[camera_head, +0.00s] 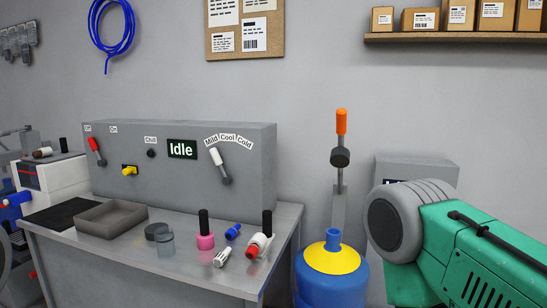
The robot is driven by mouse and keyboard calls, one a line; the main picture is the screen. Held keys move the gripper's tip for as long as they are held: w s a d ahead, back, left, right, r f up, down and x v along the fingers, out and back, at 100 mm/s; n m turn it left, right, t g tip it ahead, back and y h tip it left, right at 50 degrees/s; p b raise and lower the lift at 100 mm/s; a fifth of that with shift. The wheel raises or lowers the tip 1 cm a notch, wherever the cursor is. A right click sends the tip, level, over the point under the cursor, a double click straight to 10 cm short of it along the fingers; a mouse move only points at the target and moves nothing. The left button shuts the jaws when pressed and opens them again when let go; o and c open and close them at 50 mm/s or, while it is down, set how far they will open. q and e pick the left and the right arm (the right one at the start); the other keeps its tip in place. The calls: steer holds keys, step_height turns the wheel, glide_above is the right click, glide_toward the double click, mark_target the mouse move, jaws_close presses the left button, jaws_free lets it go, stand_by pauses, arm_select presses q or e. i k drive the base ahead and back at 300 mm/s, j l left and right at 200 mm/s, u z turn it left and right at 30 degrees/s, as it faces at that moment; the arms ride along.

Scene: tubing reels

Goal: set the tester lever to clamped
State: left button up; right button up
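An orange-handled lever (341,121) stands upright on a dark round pivot (340,157) above a narrow grey post (339,207), right of the bench. No label shows on it, so I cannot tell for sure that it is the tester lever. A grey box (417,168) with a dark panel is right of the post, and my green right arm hides much of it. The grey panel unit on the bench (125,180) has a red lever (94,146) near "Off" and "On" labels, and a white lever (215,157) at "Mild". Neither gripper shows.
A blue bottle (331,286) with a yellow top stands before the post. The bench (190,268) holds a grey tray (111,230), a jar (165,245) and several small bottles and parts. Boxes line a wall shelf (460,38). My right arm fills the lower right.

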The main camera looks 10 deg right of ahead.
mark_target(340, 157)
steer(key=l+u, duration=0.2)
steer(key=l, duration=0.3)
steer(key=l+u, duration=0.2)
steer(key=l, duration=0.25)
steer(key=l+u, duration=0.2)
steer(key=l, duration=0.3)
steer(key=k+l+u, duration=0.15)
steer(key=l, duration=0.3)
steer(key=k+l+u, duration=0.2)
steer(key=l, duration=0.25)
steer(key=i, duration=0.1)
